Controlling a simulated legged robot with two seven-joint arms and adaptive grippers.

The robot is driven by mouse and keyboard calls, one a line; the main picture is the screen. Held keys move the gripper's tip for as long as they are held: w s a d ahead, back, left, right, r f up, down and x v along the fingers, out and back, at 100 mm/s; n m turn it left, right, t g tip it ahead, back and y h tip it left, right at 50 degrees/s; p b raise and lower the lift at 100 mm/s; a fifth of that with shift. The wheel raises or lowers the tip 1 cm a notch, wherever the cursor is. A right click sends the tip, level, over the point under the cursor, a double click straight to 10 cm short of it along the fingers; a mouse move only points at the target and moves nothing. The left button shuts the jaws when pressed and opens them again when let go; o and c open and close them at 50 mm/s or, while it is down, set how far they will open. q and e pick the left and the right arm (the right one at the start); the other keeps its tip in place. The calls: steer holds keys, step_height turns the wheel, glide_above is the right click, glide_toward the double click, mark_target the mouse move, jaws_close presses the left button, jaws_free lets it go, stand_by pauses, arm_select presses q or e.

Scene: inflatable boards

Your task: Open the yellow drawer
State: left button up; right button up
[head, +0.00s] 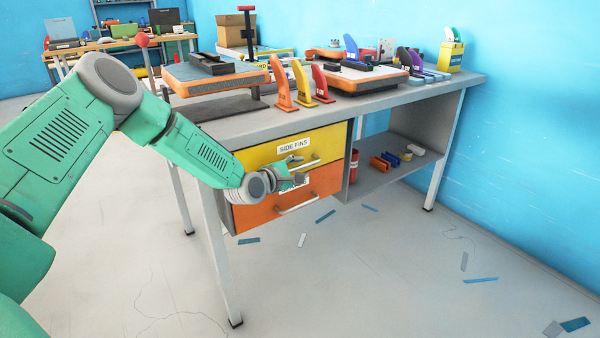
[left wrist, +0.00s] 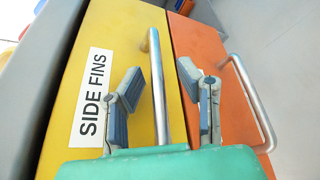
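The yellow drawer (head: 262,155), labelled "SIDE FINS", is the upper drawer under the workbench and looks shut; it also fills the left half of the left wrist view (left wrist: 110,30). Its metal bar handle (head: 305,164) is at the front. My left gripper (head: 297,175) is in front of the drawers, just below the handle in the head view. In the left wrist view the gripper (left wrist: 162,82) is open, and the yellow drawer's handle (left wrist: 158,85) shows between its two fingers. I cannot tell whether they touch it. My right gripper is not in view.
An orange drawer (head: 257,215) with its own handle (head: 297,204) sits directly below. The grey workbench (head: 245,125) carries boards and several upright fins. An open shelf (head: 390,175) is to the right. Scraps lie on the floor, which is otherwise clear in front.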

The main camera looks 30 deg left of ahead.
arm_select(q)
steer(key=shift+w, duration=0.15)
jaws_close()
steer(key=shift+d, duration=0.15)
steer(key=s+d+p, duration=0.1)
steer(key=s+d, duration=0.4)
steer(key=d, duration=0.8)
steer(key=s+d+p, duration=0.1)
steer(key=s+d, duration=0.5)
steer(key=d, duration=0.7)
steer(key=shift+s+d, duration=0.15)
steer(key=shift+d, duration=0.2)
steer(key=shift+f, duration=0.1)
jaws_free()
